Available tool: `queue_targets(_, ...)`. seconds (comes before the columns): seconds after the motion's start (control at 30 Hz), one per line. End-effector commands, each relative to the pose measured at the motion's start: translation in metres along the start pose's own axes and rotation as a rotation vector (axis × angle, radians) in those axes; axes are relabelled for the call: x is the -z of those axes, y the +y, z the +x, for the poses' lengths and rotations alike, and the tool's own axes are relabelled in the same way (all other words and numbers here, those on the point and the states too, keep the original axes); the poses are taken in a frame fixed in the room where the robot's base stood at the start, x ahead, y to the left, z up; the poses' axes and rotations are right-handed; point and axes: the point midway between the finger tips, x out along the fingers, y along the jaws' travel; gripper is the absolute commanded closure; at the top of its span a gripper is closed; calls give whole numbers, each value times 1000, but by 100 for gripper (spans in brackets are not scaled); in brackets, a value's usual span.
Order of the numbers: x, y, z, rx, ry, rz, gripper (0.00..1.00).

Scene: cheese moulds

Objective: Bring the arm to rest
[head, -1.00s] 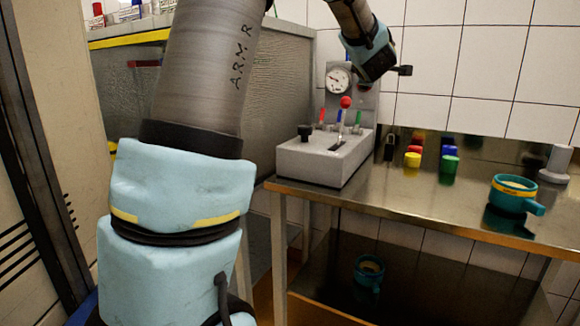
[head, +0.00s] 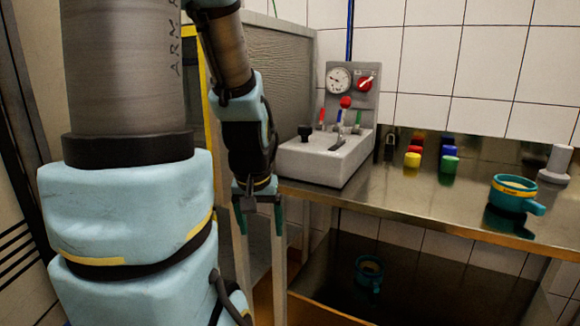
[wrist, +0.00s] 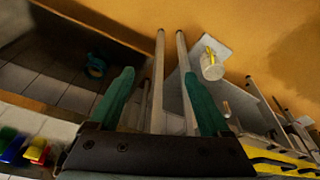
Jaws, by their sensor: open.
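My gripper (head: 259,218) hangs downward in the head view, at the end of my arm. It is left of the grey control box and just off the left end of the steel table. Its two green fingers are apart, with nothing held between them. In the wrist view the open fingers (wrist: 158,76) point away from the camera, with table legs showing between and beyond them.
A grey control box (head: 318,160) with levers stands on the steel table (head: 400,200). Small coloured blocks (head: 449,163) and a teal mould (head: 512,195) are farther right. Another teal mould (head: 368,272) is on the lower shelf.

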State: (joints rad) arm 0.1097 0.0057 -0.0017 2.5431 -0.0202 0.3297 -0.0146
Motion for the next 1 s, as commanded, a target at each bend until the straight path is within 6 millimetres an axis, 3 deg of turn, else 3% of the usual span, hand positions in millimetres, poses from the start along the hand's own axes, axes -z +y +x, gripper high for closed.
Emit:
queue_targets(0.03,-20,-9,1,14,-46,27,19)
queue_targets(0.1,-24,-6,24,11,-50,28,19)
queue_targets(0.2,-30,-6,39,10,-61,26,19)
queue_targets(0.7,-54,-5,94,8,-113,22,19)
queue_targets(0.87,-60,-4,107,8,-126,22,19)
queue_targets(1.0,-54,-4,84,7,-125,21,19)
